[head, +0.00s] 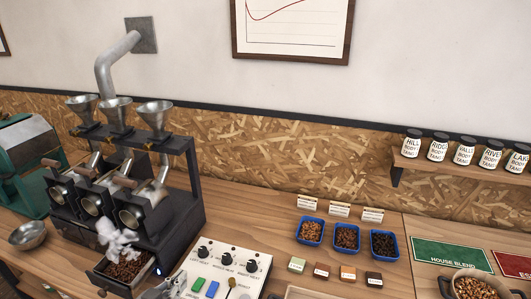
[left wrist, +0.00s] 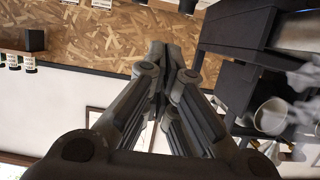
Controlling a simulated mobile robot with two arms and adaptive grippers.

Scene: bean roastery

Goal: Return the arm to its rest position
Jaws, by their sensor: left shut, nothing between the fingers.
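My left gripper (left wrist: 171,55) fills the middle of the left wrist view, its dark fingers closed together with nothing between them. In the head view only a small grey part of it shows at the bottom edge, between the roaster's drawer and the control panel. The black sample roaster (head: 130,185) with several funnels and drums stands left of centre in the head view. Its dark frame also shows at the right of the left wrist view (left wrist: 232,85). My right gripper is in neither view.
A white control panel (head: 218,270) and an open drawer of beans (head: 125,270) lie close by. Blue bean trays (head: 346,238), colour blocks and a bean pot (head: 472,287) are to the right. Jars stand on a wall shelf (head: 470,172). A metal bowl (head: 28,235) is far left.

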